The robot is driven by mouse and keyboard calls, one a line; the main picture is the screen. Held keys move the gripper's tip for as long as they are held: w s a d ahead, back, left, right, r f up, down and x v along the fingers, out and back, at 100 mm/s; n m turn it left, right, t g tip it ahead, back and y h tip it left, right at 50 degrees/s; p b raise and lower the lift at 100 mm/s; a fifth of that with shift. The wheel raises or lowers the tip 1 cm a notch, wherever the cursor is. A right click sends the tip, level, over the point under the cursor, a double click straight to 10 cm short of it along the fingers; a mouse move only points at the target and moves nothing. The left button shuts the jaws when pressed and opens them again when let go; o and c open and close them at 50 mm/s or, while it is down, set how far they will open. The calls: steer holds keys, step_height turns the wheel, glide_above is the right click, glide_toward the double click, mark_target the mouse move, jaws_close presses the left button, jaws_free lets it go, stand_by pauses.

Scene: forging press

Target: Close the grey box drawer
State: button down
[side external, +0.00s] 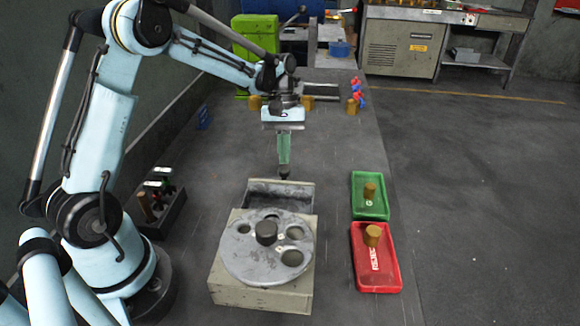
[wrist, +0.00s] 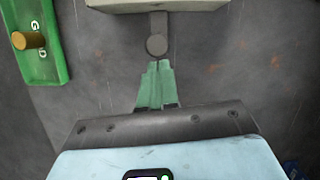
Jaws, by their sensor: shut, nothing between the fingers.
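The grey box (side external: 262,295) stands on the table under a round disc with holes. Its drawer (side external: 307,196) sticks out at the far side of the box, open and showing its inside. A round dark knob (side external: 284,172) sits at the drawer's far end; it also shows in the wrist view (wrist: 157,45), below the drawer's pale front edge. My gripper (side external: 284,162) points down at the knob from the far side. In the wrist view its green fingers (wrist: 158,68) are together, empty, with their tips right by the knob. I cannot tell whether they touch it.
A green tray (side external: 357,205) and a red tray (side external: 391,277), each with a brass cylinder, lie right of the box. A dark bin (side external: 172,218) stands left. Several brass cylinders and a red-blue object (side external: 357,89) are farther back. The table around the drawer is clear.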

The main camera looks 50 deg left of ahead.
mark_target(277, 181)
steer(key=s+d, duration=0.8)
steer(key=shift+w+a, duration=0.1)
stand_by(0.4)
steer(key=w+a, duration=0.1)
steer(key=w+a+r, duration=0.1)
steer(key=a, duration=0.1)
steer(key=shift+w+a+r, duration=0.1)
steer(key=shift+w+a, duration=0.1)
steer(key=shift+w, duration=0.05)
steer(key=v, duration=0.8)
steer(key=s+d+m+t+y, duration=0.3)
steer(key=s+d+m+t, duration=0.3)
steer(key=m+t, duration=0.3)
steer(key=shift+s+d+m, duration=0.2)
steer(key=shift+s+m, duration=0.6)
steer(key=shift+m, duration=0.1)
